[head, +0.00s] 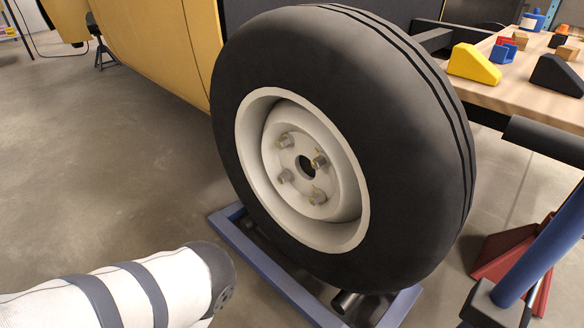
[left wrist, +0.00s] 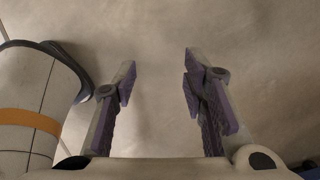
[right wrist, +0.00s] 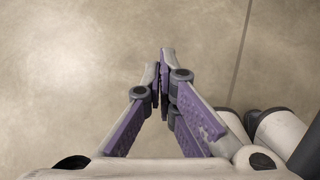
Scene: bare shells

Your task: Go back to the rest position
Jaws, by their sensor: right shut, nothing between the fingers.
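My left gripper (left wrist: 160,85) shows in the left wrist view with its two purple-padded fingers well apart. It is open and empty above bare floor. My right gripper (right wrist: 163,75) shows in the right wrist view with its fingertips together and nothing between them, also above bare floor. In the head view neither gripper shows; only a white link of my own arm comes in at the bottom left.
A large black wheel (head: 400,130) with a white rim stands on a blue frame (head: 285,285) beside a yellow car body (head: 150,50). A wooden table (head: 490,95) with blocks is at the right. A red and blue stand (head: 540,250) is at the lower right. Open floor (head: 100,160) lies left.

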